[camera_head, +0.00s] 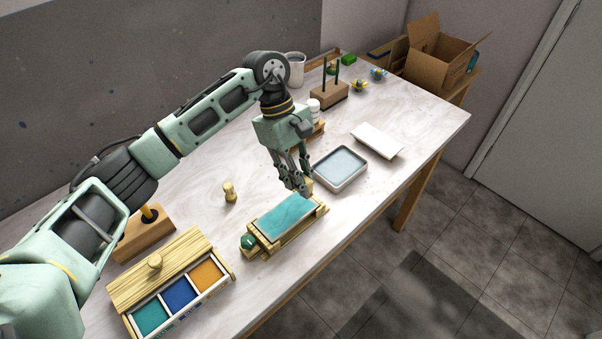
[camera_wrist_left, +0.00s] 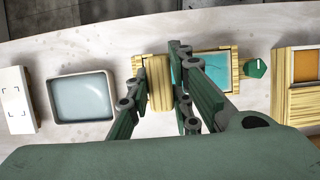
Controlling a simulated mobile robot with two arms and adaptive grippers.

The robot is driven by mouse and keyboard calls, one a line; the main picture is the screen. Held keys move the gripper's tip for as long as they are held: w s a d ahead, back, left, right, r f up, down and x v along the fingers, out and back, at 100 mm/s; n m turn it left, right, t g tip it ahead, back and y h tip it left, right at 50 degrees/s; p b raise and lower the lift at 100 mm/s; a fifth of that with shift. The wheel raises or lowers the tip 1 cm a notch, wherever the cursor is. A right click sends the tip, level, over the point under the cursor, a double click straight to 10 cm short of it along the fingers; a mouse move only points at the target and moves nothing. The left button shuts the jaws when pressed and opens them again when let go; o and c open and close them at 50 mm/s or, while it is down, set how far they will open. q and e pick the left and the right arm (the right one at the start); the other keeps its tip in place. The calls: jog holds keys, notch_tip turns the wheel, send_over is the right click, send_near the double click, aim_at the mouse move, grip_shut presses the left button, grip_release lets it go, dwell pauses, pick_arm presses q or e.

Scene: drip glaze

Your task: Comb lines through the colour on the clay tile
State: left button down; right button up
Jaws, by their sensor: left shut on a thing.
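The clay tile (camera_head: 285,214) is covered in teal colour and lies in a wooden holder (camera_head: 290,236) with a green knob (camera_head: 248,241) at its near left end. The tile also shows in the left wrist view (camera_wrist_left: 213,66), partly hidden by my fingers. My left gripper (camera_head: 302,188) is at the tile's far right end, shut on a wooden comb-like piece (camera_wrist_left: 159,84). The comb's lower edge is hidden, so I cannot tell whether it touches the colour. No clear combed lines show on the tile. My right gripper is not in view.
A shallow tray (camera_head: 340,168) with pale liquid and a white slab (camera_head: 377,140) lie beyond the holder. A wooden box (camera_head: 205,296) of teal, blue and orange colours is at the near left. A small wooden peg (camera_head: 229,191) stands left of the tile.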

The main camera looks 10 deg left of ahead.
pick_arm(q)
notch_tip(320, 180, down, 4)
jog(key=shift+r+b, duration=0.25)
jog(key=shift+b, duration=0.25)
jog(key=s+a+p, duration=0.2)
jog(key=p, duration=0.1)
jog(key=s+a+p, duration=0.1)
jog(key=s+p, duration=0.2)
jog(key=s+a+p, duration=0.2)
jog(key=p, duration=0.1)
jog(key=shift+s+a+r, duration=0.15)
jog(key=shift+a, duration=0.2)
jog(key=shift+f+b, duration=0.55)
jog(key=shift+b, duration=0.25)
jog(key=shift+w+d, duration=0.1)
jog(key=shift+w, duration=0.1)
jog(key=shift+f+b, duration=0.1)
jog(key=shift+b, duration=0.45)
jog(key=shift+f+b, duration=0.15)
jog(key=shift+b, duration=0.2)
